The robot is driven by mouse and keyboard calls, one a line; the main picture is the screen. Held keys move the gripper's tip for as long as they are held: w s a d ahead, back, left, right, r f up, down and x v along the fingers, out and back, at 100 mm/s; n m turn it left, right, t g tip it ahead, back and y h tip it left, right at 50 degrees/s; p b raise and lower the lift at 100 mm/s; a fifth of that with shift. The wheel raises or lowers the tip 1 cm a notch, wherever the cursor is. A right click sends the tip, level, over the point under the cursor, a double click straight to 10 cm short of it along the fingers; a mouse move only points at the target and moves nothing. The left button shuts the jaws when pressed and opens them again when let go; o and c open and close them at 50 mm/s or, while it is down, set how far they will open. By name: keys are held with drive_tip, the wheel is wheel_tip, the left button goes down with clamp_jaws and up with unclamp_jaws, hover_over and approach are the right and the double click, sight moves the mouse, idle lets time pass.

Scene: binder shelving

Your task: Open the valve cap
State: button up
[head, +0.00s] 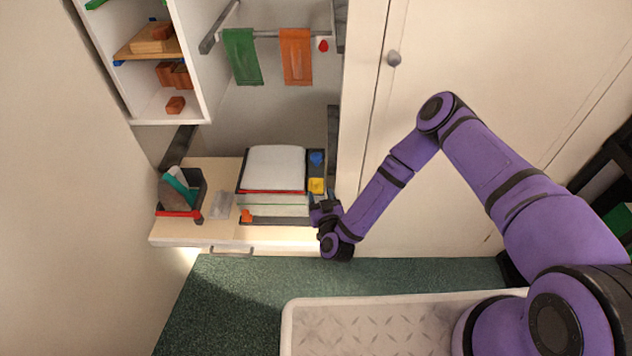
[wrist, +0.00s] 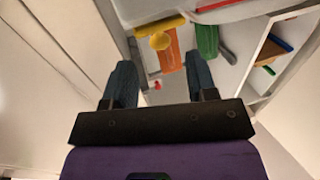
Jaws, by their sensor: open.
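A small yellow piece (head: 317,185) sits at the right end of the desk, beside the paper stack; it may be the valve cap, but I cannot tell for sure. My gripper (head: 323,205) is close in front of the yellow piece in the head view. In the wrist view my gripper (wrist: 159,62) is open, with nothing visible held between its two dark fingers. A blue piece (head: 316,158) stands just behind the yellow one.
A paper stack (head: 275,168) is left of my gripper, and a dark bin (head: 196,205) stands farther left on the desk (head: 175,239). Green (head: 242,57) and orange (head: 296,57) cloths hang above. A white cabinet door (head: 440,190) is on the right.

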sight(317, 185)
drive_tip(key=shift+x, duration=3.1)
drive_tip(key=c, duration=0.9)
